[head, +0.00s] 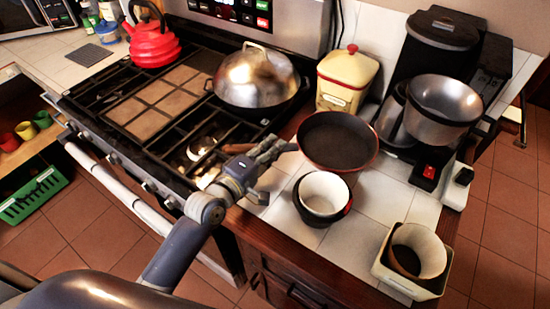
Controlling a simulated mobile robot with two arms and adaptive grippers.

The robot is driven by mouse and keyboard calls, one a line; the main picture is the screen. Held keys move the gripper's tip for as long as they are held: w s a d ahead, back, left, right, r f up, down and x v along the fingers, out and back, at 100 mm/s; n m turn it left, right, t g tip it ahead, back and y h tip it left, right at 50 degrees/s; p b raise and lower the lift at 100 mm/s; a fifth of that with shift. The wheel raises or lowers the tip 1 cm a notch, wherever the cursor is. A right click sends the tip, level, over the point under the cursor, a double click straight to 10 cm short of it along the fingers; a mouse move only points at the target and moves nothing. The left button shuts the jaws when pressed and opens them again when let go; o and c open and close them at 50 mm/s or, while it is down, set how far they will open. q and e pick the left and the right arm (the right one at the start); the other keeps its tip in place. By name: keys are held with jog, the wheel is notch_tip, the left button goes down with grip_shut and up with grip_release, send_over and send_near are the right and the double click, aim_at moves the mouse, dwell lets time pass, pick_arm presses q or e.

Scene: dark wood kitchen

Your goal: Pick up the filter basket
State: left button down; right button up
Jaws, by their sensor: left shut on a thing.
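A dark round cup with a white paper liner (325,193), which looks like the filter basket, stands on the tiled counter at the centre right. A frying pan (337,140) with a dark inside and a red rim is just behind it. My left gripper (272,150) is at the pan's left side, to the upper left of the cup and apart from it. It appears shut on the pan's handle (238,148), which is largely hidden by the fingers. I cannot tell whether the pan touches the counter. My right gripper is not in view.
A coffee maker (437,50) with a metal bowl (445,99) stands at the back right. A cream box of paper filters (407,281) is at the front right. A cream canister (347,78), a domed lid (256,76) and a red kettle (152,45) stand behind.

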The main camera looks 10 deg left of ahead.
pick_arm(q)
jog(key=shift+f, duration=1.9)
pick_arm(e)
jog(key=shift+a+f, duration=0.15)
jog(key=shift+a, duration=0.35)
pick_arm(q)
jog(key=shift+f, duration=0.15)
jog(key=c, duration=1.6)
grip_release()
jog(key=shift+f, duration=0.1)
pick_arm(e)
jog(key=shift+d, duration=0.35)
